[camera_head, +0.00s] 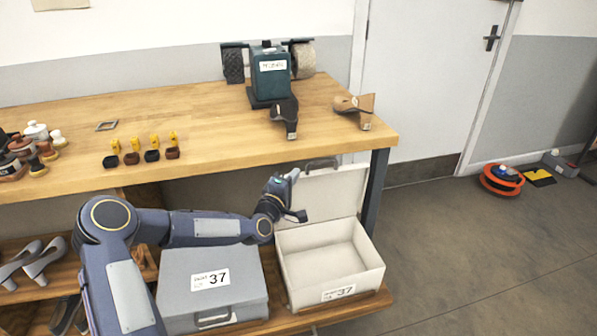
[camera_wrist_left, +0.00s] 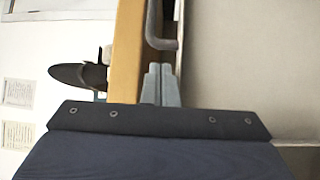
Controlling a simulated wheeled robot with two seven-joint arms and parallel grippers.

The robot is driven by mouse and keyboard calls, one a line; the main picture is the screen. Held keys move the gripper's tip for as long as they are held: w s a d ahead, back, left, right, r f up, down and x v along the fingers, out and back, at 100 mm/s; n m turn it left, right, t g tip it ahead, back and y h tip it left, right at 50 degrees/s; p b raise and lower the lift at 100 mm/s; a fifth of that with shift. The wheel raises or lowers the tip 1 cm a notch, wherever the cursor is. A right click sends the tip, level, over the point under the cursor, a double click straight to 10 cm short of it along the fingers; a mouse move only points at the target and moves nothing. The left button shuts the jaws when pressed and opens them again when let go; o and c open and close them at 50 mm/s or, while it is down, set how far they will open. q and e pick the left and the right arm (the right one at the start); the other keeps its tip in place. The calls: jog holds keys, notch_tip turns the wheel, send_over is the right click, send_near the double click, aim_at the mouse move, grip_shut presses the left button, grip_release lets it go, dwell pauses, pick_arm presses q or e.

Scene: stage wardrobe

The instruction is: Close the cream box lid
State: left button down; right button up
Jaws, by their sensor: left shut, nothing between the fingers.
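The cream box (camera_head: 374,272) stands open on the lower shelf, its inside empty. Its lid (camera_head: 335,190) is raised upright at the back, under the bench top, with a grey handle (camera_head: 321,163) on its upper edge. My left gripper (camera_head: 292,174) is shut and empty at the lid's upper left. In the left wrist view the closed fingertips (camera_wrist_left: 161,70) are close to the handle (camera_wrist_left: 158,36), beside the pale lid (camera_wrist_left: 245,60); I cannot tell whether they touch. My right gripper is in neither view.
A closed grey box (camera_head: 235,285) marked 37 stands left of the cream box. The wooden bench top (camera_head: 220,130) overhangs the lid, and a dark bench leg (camera_head: 376,190) stands right of it. Shoes (camera_head: 35,262) lie on the shelf at left. The floor at right is mostly clear.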

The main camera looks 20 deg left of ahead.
pick_arm(q)
jog(key=shift+w+d+r, duration=0.1)
jog(key=shift+w+d, duration=0.05)
jog(key=shift+w, duration=0.7)
jog(key=shift+w+d, duration=0.1)
jog(key=shift+w, duration=0.75)
